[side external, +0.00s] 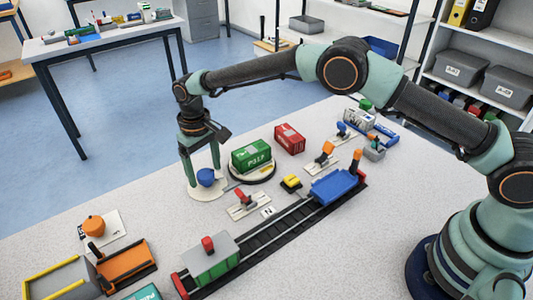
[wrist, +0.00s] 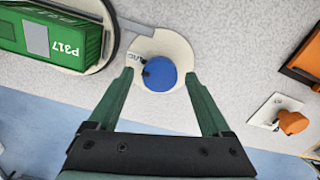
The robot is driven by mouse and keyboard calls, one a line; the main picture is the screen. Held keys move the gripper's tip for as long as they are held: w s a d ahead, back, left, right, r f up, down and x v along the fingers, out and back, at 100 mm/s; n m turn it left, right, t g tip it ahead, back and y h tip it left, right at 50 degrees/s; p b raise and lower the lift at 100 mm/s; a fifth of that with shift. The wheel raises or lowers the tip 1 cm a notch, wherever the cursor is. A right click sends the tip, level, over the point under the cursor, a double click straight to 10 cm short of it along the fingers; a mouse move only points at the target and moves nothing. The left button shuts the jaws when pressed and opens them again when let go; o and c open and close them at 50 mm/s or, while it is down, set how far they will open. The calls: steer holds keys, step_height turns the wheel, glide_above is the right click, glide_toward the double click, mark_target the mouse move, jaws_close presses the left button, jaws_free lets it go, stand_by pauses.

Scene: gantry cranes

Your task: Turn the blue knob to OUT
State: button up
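The blue knob (side external: 206,177) sits on a round cream plate (side external: 208,191) on the table. In the wrist view the blue knob (wrist: 161,73) lies between and just beyond the fingertips, with a dark pointer at its upper left edge. Dark lettering shows on the cream plate (wrist: 172,45) beside the pointer, but I cannot read it surely. My gripper (side external: 202,178) points down over the plate. In the wrist view my gripper (wrist: 159,78) is open, one finger on each side of the knob, with gaps between.
A green container marked P317 (side external: 251,155) stands on a round turntable right beside the knob's plate. A red container (side external: 289,139) is behind it. A rail track (side external: 262,238) with wagons runs in front. An orange knob (side external: 93,226) is at the left. Bare table lies between.

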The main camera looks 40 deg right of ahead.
mark_target(206, 173)
stand_by(0.3)
step_height(206, 173, up, 12)
stand_by(0.5)
stand_by(0.3)
steer(key=s+d+r+m+t, duration=0.1)
steer(key=s+d+r, duration=0.3)
steer(key=d+r, duration=0.35)
steer(key=s+d+r+t, duration=0.2)
steer(key=s+d+r, duration=0.2)
steer(key=d+r, duration=0.3)
steer(key=s+d+f+m+t, duration=0.1)
steer(key=s+d+f, duration=0.1)
steer(key=s+d, duration=0.3)
steer(key=s+d+f+t, duration=0.1)
steer(key=s+d, duration=0.4)
steer(key=s, duration=0.5)
steer(key=shift+d+f+m+t, duration=0.3)
steer(key=shift+f+m, duration=0.1)
steer(key=shift+f, duration=0.35)
